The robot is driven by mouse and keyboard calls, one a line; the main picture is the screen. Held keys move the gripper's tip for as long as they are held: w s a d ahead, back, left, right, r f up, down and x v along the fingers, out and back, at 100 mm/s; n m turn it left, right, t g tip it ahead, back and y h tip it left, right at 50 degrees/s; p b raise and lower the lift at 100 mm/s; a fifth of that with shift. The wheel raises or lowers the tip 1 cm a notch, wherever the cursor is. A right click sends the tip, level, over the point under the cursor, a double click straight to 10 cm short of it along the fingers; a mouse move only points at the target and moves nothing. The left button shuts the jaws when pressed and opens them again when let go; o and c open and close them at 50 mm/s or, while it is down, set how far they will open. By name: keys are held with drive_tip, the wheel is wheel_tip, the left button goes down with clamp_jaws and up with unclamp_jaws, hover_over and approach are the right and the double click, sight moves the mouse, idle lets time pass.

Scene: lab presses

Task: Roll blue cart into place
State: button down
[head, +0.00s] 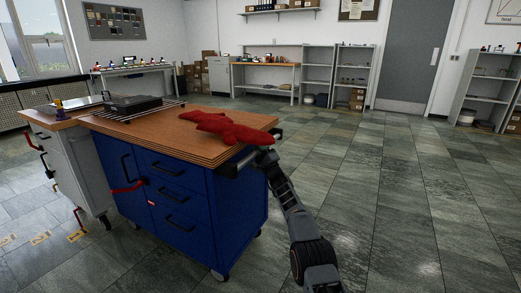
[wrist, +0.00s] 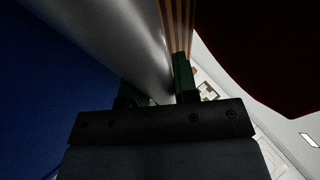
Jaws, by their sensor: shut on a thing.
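The blue cart (head: 185,200) stands at left centre in the head view, with a layered wooden top, dark drawer pulls and casters. A red cloth (head: 222,127) lies on its top near the right end. A push handle (head: 238,163) runs along that end. My gripper (head: 266,157) is at this handle, with my arm reaching in from the lower right. In the wrist view, my gripper (wrist: 155,92) is shut around the silver handle bar (wrist: 110,40). The cart's blue side (wrist: 40,90) and wooden edge (wrist: 178,25) are close by. The far finger is largely hidden.
A grey cart (head: 62,160) with a wooden top stands close at the blue cart's left. A black case (head: 132,104) sits on a rack on the blue top. Yellow floor markings (head: 77,236) lie at lower left. The tiled floor (head: 400,190) is clear at right; shelves (head: 350,80) line the back wall.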

drive_tip(key=shift+w+d+f, duration=0.1)
drive_tip(key=shift+f, duration=0.45)
drive_tip(key=c, duration=1.1)
unclamp_jaws()
drive_tip(key=shift+d, duration=0.15)
drive_tip(key=shift+o, duration=1)
drive_tip(key=shift+r, duration=0.25)
drive_tip(key=shift+s+d+f+b, duration=0.2)
drive_tip(key=shift+s+f+b, duration=0.2)
drive_tip(key=shift+b, duration=0.2)
drive_tip(key=p+v, duration=0.1)
drive_tip(key=v, duration=1.1)
drive_tip(key=shift+s+p, duration=0.2)
drive_tip(key=shift+p, duration=0.15)
